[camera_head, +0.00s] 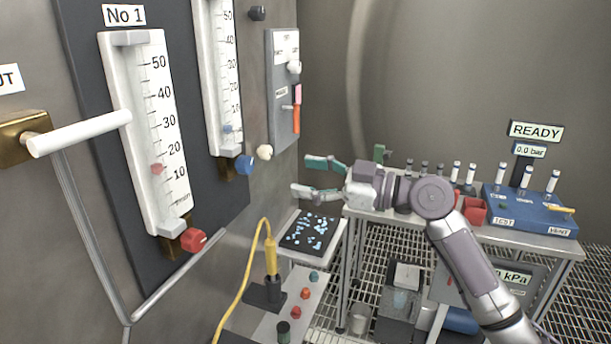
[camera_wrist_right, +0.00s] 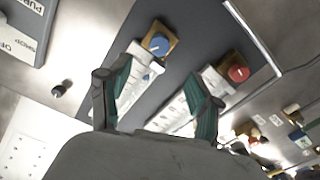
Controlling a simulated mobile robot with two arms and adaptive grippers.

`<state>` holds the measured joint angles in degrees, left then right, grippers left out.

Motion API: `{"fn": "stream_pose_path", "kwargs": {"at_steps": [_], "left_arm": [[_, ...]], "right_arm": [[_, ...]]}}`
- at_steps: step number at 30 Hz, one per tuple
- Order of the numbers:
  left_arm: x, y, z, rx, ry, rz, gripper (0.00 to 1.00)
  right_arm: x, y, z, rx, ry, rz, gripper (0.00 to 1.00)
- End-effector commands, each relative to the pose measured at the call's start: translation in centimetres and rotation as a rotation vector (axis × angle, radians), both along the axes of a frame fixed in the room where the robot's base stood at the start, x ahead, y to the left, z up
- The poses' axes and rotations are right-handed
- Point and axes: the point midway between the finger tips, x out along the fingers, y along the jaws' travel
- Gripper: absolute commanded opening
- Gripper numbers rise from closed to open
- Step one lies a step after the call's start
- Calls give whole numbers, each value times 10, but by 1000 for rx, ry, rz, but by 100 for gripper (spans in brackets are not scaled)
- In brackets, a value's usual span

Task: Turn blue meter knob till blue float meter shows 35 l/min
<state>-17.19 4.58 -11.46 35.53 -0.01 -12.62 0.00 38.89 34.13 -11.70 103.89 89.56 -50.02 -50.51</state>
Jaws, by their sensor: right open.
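The blue float meter (camera_head: 212,75) is a white upright scale on the dark panel. Its blue float (camera_head: 228,128) sits low, below the 10 mark. The blue knob (camera_head: 245,165) is at its foot; it also shows in the wrist view (camera_wrist_right: 157,44), on a brass-coloured mount beyond the fingers. My right gripper (camera_head: 302,175) is open and empty, to the right of the blue knob and apart from it, fingers pointing left towards the panel. In the wrist view its two green-padded fingers (camera_wrist_right: 161,78) are spread wide. My left gripper is not in view.
The No 1 meter (camera_head: 121,110) with a red float and red knob (camera_head: 193,240) stands left. A pale round knob (camera_head: 264,152) is close beside the blue knob. A white handle (camera_head: 80,134) juts out at left. A cluttered bench (camera_head: 400,222) lies beneath my right arm.

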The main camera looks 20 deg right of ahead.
Motion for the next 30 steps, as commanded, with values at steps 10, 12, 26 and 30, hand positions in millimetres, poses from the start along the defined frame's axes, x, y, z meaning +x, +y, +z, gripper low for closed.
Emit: {"fn": "stream_pose_path", "kwargs": {"at_steps": [10,12,26,30], "left_arm": [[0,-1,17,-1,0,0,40],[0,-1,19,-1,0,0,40],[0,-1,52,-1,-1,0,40],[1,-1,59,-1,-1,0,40]], "right_arm": [[-9,-12,3,6,0,2,64],[-7,-9,2,4,2,0,64],[45,63,4,6,4,3,64],[59,81,3,3,4,1,64]]}}
